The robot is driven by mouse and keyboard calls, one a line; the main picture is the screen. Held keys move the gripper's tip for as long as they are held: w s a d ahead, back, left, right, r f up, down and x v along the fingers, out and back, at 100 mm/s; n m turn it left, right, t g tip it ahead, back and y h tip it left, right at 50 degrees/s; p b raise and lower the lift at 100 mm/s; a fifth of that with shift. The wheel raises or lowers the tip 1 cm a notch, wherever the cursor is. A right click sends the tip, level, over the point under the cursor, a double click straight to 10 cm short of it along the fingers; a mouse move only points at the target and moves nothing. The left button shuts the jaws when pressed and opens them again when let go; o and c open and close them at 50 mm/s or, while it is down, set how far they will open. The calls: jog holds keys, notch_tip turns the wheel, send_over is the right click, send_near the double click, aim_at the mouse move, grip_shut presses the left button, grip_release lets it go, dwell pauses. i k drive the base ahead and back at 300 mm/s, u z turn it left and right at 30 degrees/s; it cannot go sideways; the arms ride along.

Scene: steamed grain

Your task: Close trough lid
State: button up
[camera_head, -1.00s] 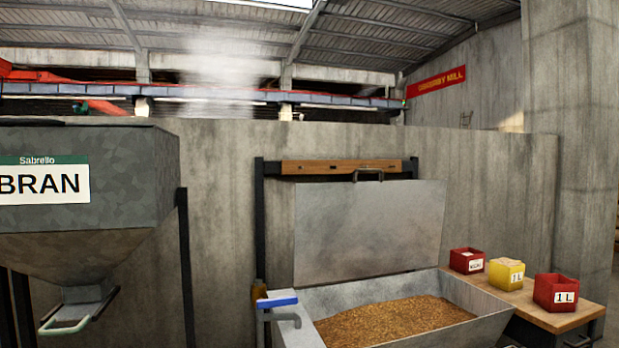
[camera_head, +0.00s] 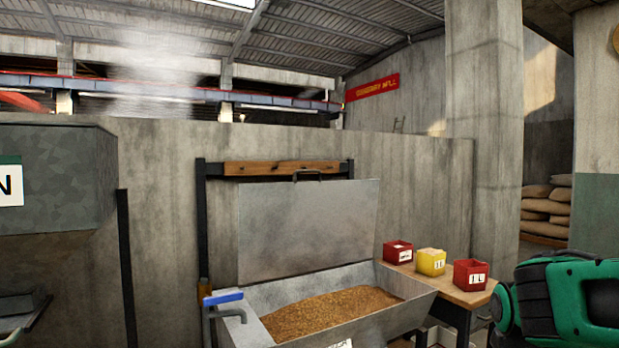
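The trough (camera_head: 412,316) is a grey metal bin holding brown grain (camera_head: 330,312). Its flat metal lid (camera_head: 308,232) stands open, raised upright at the back against a wooden bar. A dark handle (camera_head: 307,174) sits at the middle of the lid's top edge. A green and black part of my arm shows at the lower right, to the right of the trough and apart from it. My gripper is not in view.
A wooden bench (camera_head: 450,292) right of the trough bears a red box (camera_head: 398,252), a yellow box (camera_head: 431,262) and another red box (camera_head: 470,275). A blue-handled tap (camera_head: 224,299) stands at the trough's left. A bran hopper (camera_head: 60,180) is at far left. Sacks (camera_head: 546,212) lie far right.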

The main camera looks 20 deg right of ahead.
aim_at(285, 230)
jog(key=u, duration=0.1)
jog(key=i, duration=1)
jog(key=z, duration=0.05)
